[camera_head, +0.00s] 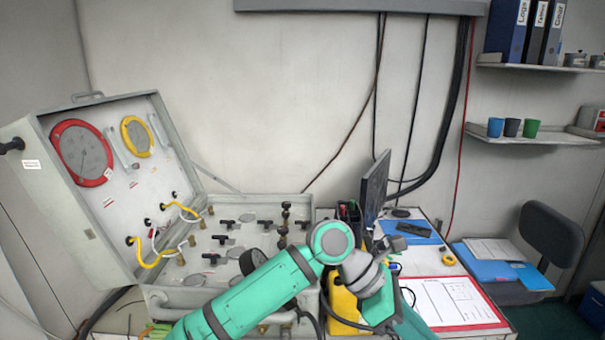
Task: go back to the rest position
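My teal and grey arm (255,295) rises from the bottom edge, bends at a round joint in the middle, and goes down again to the right past the bottom edge. My gripper is not visible, so I cannot see its fingers or whether it holds anything. The diver air panel (175,300) is an open grey case on the left. Its lid (75,225) carries a red-rimmed gauge (82,153) and a yellow-rimmed gauge (137,136). Black-handled valves (222,238) sit on its deck, partly hidden behind my arm.
Right of the panel stand a dark monitor (373,193) and a yellow container (342,302), partly hidden by my arm. A red-edged clipboard (452,303) lies on the desk. A dark chair (550,233) is at the right. Cups (512,127) stand on a wall shelf.

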